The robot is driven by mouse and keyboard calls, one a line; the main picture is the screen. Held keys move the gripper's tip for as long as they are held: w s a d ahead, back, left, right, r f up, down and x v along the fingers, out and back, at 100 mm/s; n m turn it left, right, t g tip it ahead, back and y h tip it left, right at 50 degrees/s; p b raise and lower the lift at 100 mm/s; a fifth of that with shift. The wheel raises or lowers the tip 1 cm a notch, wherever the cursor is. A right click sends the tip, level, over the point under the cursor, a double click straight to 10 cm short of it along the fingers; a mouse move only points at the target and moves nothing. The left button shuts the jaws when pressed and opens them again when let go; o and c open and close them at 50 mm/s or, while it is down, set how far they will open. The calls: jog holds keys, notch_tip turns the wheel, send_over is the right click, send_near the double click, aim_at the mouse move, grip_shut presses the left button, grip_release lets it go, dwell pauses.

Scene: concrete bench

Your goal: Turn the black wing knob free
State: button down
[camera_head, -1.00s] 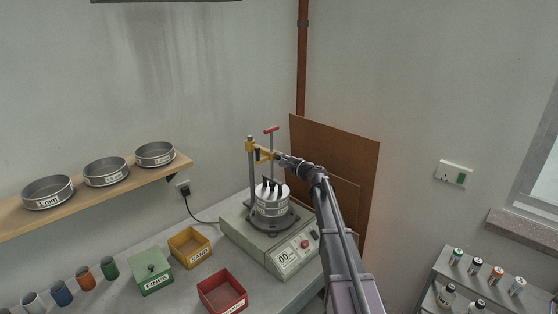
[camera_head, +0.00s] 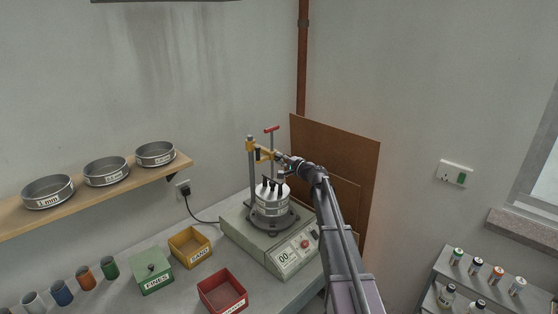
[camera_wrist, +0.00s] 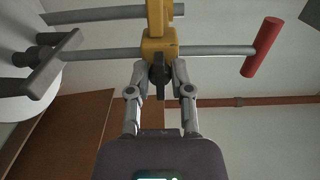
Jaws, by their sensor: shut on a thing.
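The black wing knob (camera_wrist: 158,78) sits on the yellow clamp block (camera_wrist: 158,42) in the wrist view. My gripper (camera_wrist: 158,68) has its two fingers on either side of the knob and is shut on it. In the head view my gripper (camera_head: 282,160) reaches the yellow clamp (camera_head: 264,154) from the right, and the knob itself is too small to make out there. A steel rod with a red handle (camera_wrist: 262,47) passes through the clamp block. The clamp is carried on a grey post (camera_head: 251,175) beside the sieve stack (camera_head: 270,205).
The sieve shaker (camera_head: 285,262) stands under the clamp. A green FINES box (camera_head: 155,283), a yellow SAND box (camera_head: 190,256) and a red box (camera_head: 222,301) stand to its left. Brown boards (camera_head: 350,155) lean on the wall behind my arm.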

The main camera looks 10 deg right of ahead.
jog(key=c, duration=0.5)
grip_release()
jog(key=shift+c, duration=0.2)
jog(key=shift+s+d, duration=0.1)
jog(key=v, duration=1.1)
jog(key=shift+s+d, duration=0.2)
jog(key=shift+s, duration=0.15)
jog(key=shift+a, duration=0.1)
